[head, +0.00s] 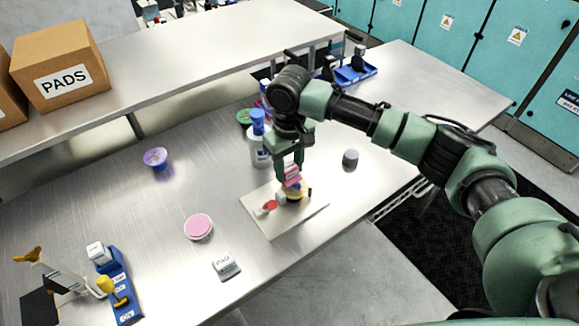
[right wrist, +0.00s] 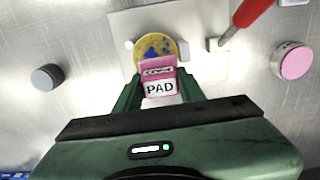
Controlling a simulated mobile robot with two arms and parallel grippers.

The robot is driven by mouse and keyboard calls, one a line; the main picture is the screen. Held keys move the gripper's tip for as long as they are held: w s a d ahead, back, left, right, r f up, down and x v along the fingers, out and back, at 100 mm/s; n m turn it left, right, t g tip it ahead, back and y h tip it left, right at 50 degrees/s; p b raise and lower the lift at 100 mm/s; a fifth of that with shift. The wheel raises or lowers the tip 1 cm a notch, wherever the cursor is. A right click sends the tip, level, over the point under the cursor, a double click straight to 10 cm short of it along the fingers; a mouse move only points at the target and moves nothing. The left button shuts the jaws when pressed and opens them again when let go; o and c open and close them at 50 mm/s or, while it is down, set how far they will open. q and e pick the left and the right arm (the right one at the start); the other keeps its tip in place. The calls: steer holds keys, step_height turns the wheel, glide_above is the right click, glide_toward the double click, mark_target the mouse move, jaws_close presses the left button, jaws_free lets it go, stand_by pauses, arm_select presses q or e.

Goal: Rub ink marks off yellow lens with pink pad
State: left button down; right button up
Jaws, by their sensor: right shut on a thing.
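My right gripper (head: 289,174) is shut on the pink pad (head: 293,183), which also shows between its fingers in the wrist view (right wrist: 159,71) with a white PAD label. The yellow lens (head: 298,196) sits on a pale board (head: 271,226), mostly covered by pad and gripper in the head view. In the wrist view the lens (right wrist: 143,42) shows dark blue ink marks on its face. The pad overlaps the lens's edge there; I cannot tell if they touch. My left gripper is not in view.
A red-handled clamp (head: 269,206) is on the board beside the lens. A white bottle with a blue cap (head: 259,145) stands close behind the gripper.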

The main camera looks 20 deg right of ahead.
steer(key=shift+f, duration=0.7)
stand_by(0.6)
steer(key=shift+s+d+r+p, duration=0.1)
steer(key=shift+s+d+p, duration=0.15)
steer(key=shift+s+p, duration=0.7)
steer(key=shift+s+d+p, duration=0.35)
steer(key=shift+s+p, duration=0.45)
steer(key=shift+p, duration=0.6)
steer(key=shift+s+d+f, duration=0.1)
steer(key=shift+s+f, duration=0.1)
steer(key=shift+s, duration=0.05)
steer(key=shift+w+d+r+p, duration=0.15)
steer(key=shift+d+p, duration=0.1)
steer(key=shift+p, duration=1)
steer(key=shift+w+a, duration=0.1)
steer(key=shift+w, duration=0.05)
